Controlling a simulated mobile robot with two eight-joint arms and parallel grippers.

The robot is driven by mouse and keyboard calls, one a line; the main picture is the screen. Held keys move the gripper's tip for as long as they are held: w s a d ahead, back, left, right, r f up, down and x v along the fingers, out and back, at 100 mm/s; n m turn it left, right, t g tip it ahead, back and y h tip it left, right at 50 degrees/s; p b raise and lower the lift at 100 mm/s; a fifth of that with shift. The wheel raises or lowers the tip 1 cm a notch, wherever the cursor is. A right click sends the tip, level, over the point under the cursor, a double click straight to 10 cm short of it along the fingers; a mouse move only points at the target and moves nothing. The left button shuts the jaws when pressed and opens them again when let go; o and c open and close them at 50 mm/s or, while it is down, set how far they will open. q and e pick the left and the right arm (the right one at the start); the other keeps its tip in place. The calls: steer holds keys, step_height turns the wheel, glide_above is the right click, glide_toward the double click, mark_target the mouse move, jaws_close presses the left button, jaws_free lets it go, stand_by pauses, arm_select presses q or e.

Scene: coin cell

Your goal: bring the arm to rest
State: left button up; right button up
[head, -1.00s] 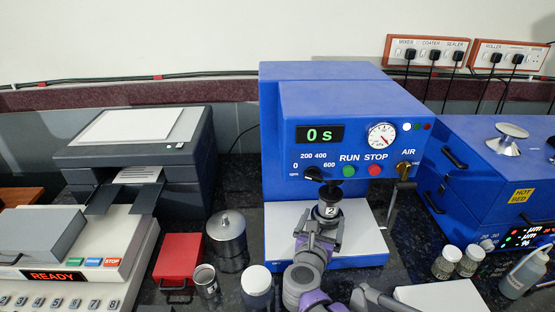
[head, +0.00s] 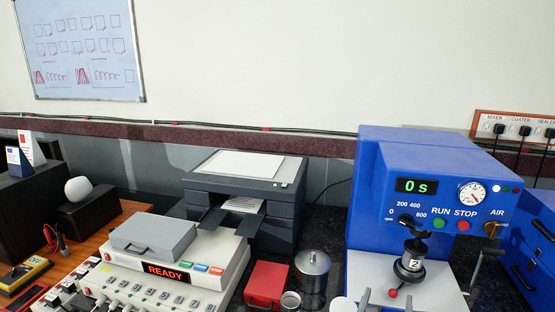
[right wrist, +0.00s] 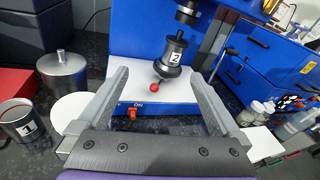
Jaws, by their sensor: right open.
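My right gripper (right wrist: 158,76) is open, with nothing between its fingers. In the head view only its grey fingertips (head: 387,303) show at the bottom edge, in front of the blue machine (head: 372,205). A dark cylinder labelled 2 (right wrist: 173,52) with a red ball knob (right wrist: 154,88) stands on the machine's pale plate, beyond the fingertips and apart from them. It also shows in the head view (head: 409,262). The machine display reads 0 s. My left gripper is not in view.
A metal pot (head: 312,270), a red case (head: 267,283) and a small metal cup labelled 1 (right wrist: 20,120) stand left of the machine. A white device reading READY (head: 165,272) and a dark printer (head: 245,195) are further left. A blue hot-bed unit is at right (right wrist: 270,55).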

steer(key=a+r+n+t+y+p, duration=0.1)
steer(key=a+r+n+y, duration=0.1)
steer(key=a+n+y, duration=0.35)
steer(key=a+r+n+t+y+p, duration=0.1)
steer(key=a+r+n+y, duration=0.1)
steer(key=n, duration=0.7)
steer(key=s+a+f+n+g+y+p, duration=0.1)
steer(key=s+a+f+n+g+y, duration=0.3)
steer(key=n, duration=0.7)
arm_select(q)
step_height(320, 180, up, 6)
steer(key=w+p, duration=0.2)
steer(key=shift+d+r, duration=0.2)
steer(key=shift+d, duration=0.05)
arm_select(e)
steer(key=s+d+f+n+g+h, duration=0.1)
steer(key=s+d+f+n+g, duration=0.1)
steer(key=s+n, duration=0.5)
steer(key=s+d+f+n+g+h, duration=0.2)
steer(key=s+d+f+n+g, duration=0.1)
steer(key=s+f+n+g, duration=0.2)
steer(key=s+f+n, duration=0.2)
steer(key=s, duration=0.2)
steer(key=shift+s, duration=0.2)
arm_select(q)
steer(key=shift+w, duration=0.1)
arm_select(e)
steer(key=shift+h, duration=0.25)
